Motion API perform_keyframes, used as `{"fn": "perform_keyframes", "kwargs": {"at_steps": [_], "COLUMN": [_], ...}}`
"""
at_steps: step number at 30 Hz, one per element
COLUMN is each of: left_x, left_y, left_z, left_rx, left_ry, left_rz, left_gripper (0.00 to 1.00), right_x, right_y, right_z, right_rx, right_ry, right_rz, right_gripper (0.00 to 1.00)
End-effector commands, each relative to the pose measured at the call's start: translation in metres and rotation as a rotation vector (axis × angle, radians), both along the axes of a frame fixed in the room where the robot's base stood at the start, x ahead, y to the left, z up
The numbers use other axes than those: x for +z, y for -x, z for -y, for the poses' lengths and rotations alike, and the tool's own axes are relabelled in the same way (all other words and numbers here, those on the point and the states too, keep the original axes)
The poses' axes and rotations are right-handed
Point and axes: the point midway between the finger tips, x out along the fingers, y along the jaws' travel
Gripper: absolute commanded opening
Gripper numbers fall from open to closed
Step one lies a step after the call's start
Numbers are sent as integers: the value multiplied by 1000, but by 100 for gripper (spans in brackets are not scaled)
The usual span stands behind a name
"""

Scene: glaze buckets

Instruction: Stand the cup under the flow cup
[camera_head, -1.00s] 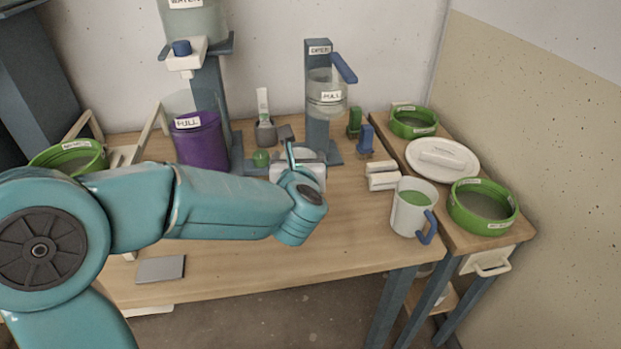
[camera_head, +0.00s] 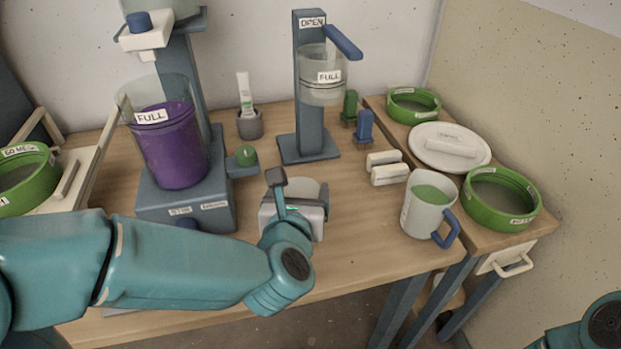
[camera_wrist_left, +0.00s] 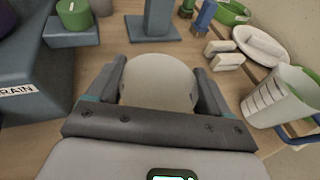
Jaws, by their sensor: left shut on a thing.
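The flow cup (camera_head: 322,90) is a clear vessel with a FULL label, held on a blue-grey stand (camera_head: 309,140) with a blue lever and an OPEN sign. My left gripper (camera_head: 300,192) is in front of the stand's base, shut on a pale cup (camera_head: 306,188). In the left wrist view the cup (camera_wrist_left: 158,80) shows as a rounded pale shape between the two dark fingers, with the stand's foot (camera_wrist_left: 153,30) beyond it. The cup is apart from the stand, and its lower part is hidden. My right gripper is out of view.
A purple-filled bucket (camera_head: 177,150) stands on a blue-grey drain base (camera_head: 190,205) at left. A jug of green liquid (camera_head: 424,205), white blocks (camera_head: 388,175), green-rimmed sieves (camera_head: 500,198) and a white plate (camera_head: 430,135) are at right.

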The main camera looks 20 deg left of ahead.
Motion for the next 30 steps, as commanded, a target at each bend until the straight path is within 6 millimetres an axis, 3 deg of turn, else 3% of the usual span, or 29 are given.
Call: {"fn": "perform_keyframes", "kwargs": {"at_steps": [5,21,29,30], "left_x": [-1,1,0,-13], "left_y": [-3,-145,-176,-175], "left_z": [17,-13,-21,-20], "left_rx": [-38,-37,-35,-39], "left_ry": [1,0,1,-2], "left_rz": [0,-2,-1,-5], "left_gripper": [46,46,46,46], "right_x": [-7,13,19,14], "right_y": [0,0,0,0], "right_z": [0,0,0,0], "right_rx": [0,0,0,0], "right_ry": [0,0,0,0], "right_rz": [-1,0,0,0], "right_gripper": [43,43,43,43]}}
